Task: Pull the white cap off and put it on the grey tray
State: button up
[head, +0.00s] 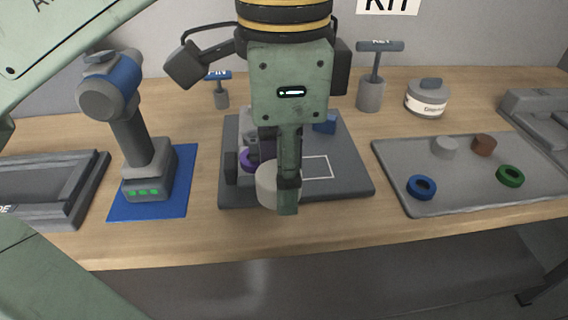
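An off-white round cap (268,188) shows low in the middle of the head view, over the front part of a dark grey plate (345,180). My gripper (287,198) points down at it, and one green finger crosses the front of the cap's right side. The other finger is hidden, so I cannot tell if the gripper is shut on the cap. I cannot tell if the cap touches what is beneath it. The grey tray (405,180) lies at the right, holding a light grey cap (445,148), a brown cap (483,145), a blue ring (422,187) and a green ring (510,176).
A purple ring (246,160) and a blue block (325,123) are on the dark plate, partly behind my gripper. A cordless tool (130,130) stands on a blue mat (195,165) at left. Two T-handled tools and a lidded pot (427,98) stand behind. The tray's middle is bare.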

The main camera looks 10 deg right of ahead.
jog(key=shift+r+p, duration=2.2)
jog(key=shift+p, duration=0.25)
jog(key=shift+w+f, duration=0.1)
jog(key=shift+f, duration=0.05)
